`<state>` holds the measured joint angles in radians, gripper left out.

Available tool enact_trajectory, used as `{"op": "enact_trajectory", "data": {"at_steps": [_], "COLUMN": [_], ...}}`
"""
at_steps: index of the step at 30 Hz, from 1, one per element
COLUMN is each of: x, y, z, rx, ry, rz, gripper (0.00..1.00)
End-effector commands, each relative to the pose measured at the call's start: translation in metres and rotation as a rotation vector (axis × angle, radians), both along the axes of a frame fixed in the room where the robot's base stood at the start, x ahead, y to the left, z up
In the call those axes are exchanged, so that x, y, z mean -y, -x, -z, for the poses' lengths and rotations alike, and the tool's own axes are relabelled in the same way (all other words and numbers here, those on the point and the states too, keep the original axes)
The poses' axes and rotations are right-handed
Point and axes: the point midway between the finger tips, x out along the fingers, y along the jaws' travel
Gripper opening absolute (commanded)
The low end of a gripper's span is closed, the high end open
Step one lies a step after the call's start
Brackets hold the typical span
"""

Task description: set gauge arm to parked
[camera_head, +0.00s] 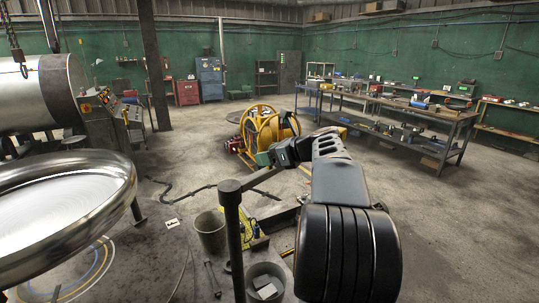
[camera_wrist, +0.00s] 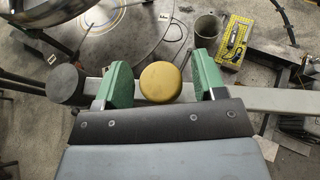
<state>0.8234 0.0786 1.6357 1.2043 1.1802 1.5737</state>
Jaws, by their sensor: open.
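The gauge arm appears to be a pale grey bar (camera_wrist: 270,101) running across the wrist view. It joins a dark upright post (camera_wrist: 66,86) at the left, which stands in the lower middle of the head view (camera_head: 231,215). A round yellow knob (camera_wrist: 161,83) sits on the bar. My gripper (camera_wrist: 163,80) is open, with one green finger on each side of the knob and a gap on both sides. In the head view my gripper (camera_head: 264,158) is at the bar's far end and hides the knob.
A large polished dish (camera_head: 60,205) fills the lower left. A grey bucket (camera_head: 211,232) and another bin (camera_head: 266,283) stand on the floor by the post. A yellow reel (camera_head: 268,128) stands behind my gripper. Workbenches (camera_head: 440,115) line the right; floor before them is clear.

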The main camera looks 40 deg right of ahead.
Motion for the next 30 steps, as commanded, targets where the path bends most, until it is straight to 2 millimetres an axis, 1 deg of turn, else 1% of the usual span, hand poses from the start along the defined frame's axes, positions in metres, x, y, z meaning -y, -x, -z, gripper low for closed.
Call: {"op": "enact_trajectory", "data": {"at_steps": [6,26,28,30], "x": [0.0000,0.0000,0.0001,0.0007], "y": [-0.0001,0.0001,0.0010,0.0063], "z": [0.0003,0.0001,-0.0003,-0.0007], "rx": [0.000,0.000,0.000,0.000], "ry": [0.000,0.000,0.001,0.000], "rz": [0.000,0.000,0.005,0.038], "gripper": [0.63,0.00,0.00,0.00]}}
